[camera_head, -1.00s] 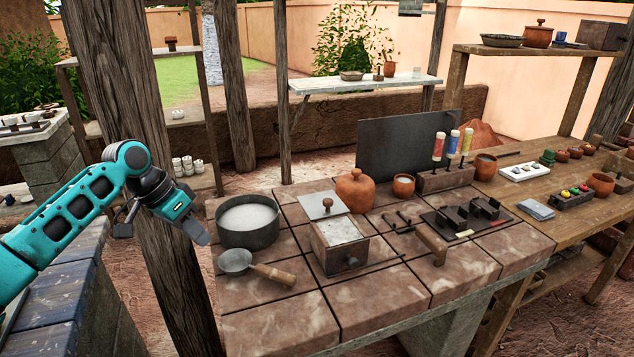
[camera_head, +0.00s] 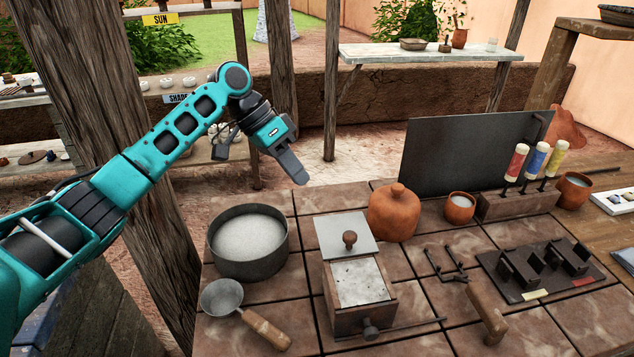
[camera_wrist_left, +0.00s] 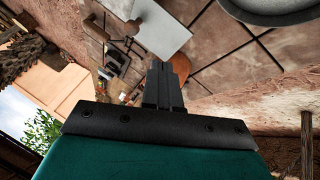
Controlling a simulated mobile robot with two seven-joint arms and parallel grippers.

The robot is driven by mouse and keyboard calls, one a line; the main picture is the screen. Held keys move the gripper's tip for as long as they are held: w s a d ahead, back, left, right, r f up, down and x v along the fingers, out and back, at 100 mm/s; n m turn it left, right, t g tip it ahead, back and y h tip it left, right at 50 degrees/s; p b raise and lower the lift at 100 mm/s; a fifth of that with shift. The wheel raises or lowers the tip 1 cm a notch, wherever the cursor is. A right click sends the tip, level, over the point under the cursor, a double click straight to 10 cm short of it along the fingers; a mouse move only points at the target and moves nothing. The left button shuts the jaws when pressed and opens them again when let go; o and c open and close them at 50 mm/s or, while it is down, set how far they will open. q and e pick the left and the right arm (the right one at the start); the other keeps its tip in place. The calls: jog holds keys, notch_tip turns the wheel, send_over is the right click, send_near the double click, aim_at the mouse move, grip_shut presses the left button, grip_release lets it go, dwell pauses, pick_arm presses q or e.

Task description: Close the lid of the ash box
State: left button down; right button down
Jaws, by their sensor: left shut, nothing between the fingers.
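The ash box (camera_head: 349,318) is a brown box with a small front knob on the tiled bench, its top open on pale grey ash (camera_head: 360,282). Its grey flat lid (camera_head: 330,231) with a round wooden knob (camera_head: 350,239) sits at the back of the box, leaving the ash uncovered. I cannot tell how the lid is joined. My left gripper (camera_head: 299,179) is shut and empty, in the air above and left of the lid, apart from it. Its shut fingers also show in the left wrist view (camera_wrist_left: 165,88). My right gripper is out of view.
A dark pan of pale powder (camera_head: 249,238) and a ladle (camera_head: 262,328) lie left of the box. A clay jar (camera_head: 394,212) stands close behind it on the right. A dark upright panel (camera_head: 460,150) stands behind. A wooden post (camera_head: 120,120) rises behind my left arm.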

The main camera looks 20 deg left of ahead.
pick_arm(q)
send_near(333, 237)
jog(key=w+d+f, duration=0.2)
jog(key=shift+w+d+f, duration=0.15)
jog(key=shift+w+f, duration=0.05)
jog(key=shift+w, duration=0.15)
jog(key=shift+s+d+f+p, duration=0.15)
jog(key=shift+s+d, duration=0.15)
jog(key=shift+d, duration=0.2)
jog(key=shift+s+d+r+p, duration=0.15)
jog(key=shift+s+d, duration=0.15)
jog(key=shift+d, duration=0.25)
jog(key=shift+s+d+f, duration=0.25)
jog(key=shift+s+d, duration=0.05)
jog(key=shift+d, duration=0.3)
jog(key=shift+w, duration=0.1)
